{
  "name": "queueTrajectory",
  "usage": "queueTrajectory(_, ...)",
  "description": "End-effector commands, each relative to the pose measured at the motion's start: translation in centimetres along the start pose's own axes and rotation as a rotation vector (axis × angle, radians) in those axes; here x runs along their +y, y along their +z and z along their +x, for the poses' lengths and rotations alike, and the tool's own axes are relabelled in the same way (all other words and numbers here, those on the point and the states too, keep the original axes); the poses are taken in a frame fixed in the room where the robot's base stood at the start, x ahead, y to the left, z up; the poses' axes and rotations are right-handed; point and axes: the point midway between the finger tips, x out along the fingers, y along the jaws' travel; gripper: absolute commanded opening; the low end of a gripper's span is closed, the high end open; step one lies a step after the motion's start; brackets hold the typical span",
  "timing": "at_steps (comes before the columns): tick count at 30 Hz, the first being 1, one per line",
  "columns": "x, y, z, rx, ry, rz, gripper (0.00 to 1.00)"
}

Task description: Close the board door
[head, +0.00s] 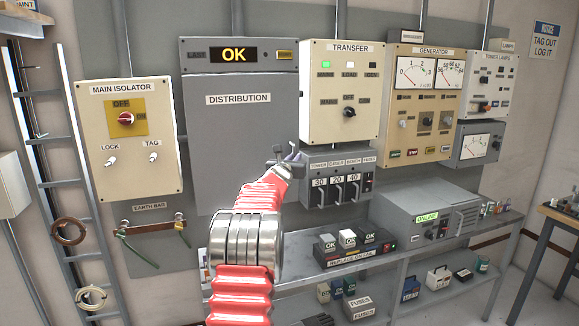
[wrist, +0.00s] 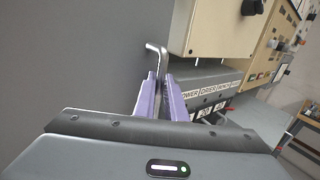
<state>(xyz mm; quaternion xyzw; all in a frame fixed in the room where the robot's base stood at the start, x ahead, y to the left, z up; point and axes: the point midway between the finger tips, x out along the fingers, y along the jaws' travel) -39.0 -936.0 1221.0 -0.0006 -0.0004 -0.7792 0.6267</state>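The distribution board's grey door (head: 240,140) carries a DISTRIBUTION label and appears flat or nearly flat against its cabinet; I cannot tell whether it is fully closed. It also fills the left of the wrist view (wrist: 80,50). A bent metal handle (wrist: 158,58) stands out at the door's right side; in the head view it shows small beside my fingers (head: 277,150). My gripper (head: 290,156) is at this handle. In the wrist view its two lilac fingers (wrist: 161,78) lie close on both sides of the handle's lower part, with almost no gap, and appear shut on it.
The transfer box (head: 341,95) juts out just right of the handle, with a fuse panel (head: 337,165) below. A shelf with several modules (head: 345,240) and a grey ONLINE unit (head: 425,215) stand lower right. The isolator box (head: 125,140) and a ladder (head: 62,150) are left.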

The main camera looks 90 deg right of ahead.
Motion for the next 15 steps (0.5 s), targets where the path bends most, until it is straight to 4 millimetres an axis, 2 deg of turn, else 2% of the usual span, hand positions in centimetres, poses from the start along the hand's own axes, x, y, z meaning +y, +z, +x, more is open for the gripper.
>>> queueTrajectory(1,0.5,0.4,-0.3,-0.004,0.006,0.0,0.17)
queueTrajectory(15,0.3,0.1,-4.7,0.0,0.005,0.0,0.17)
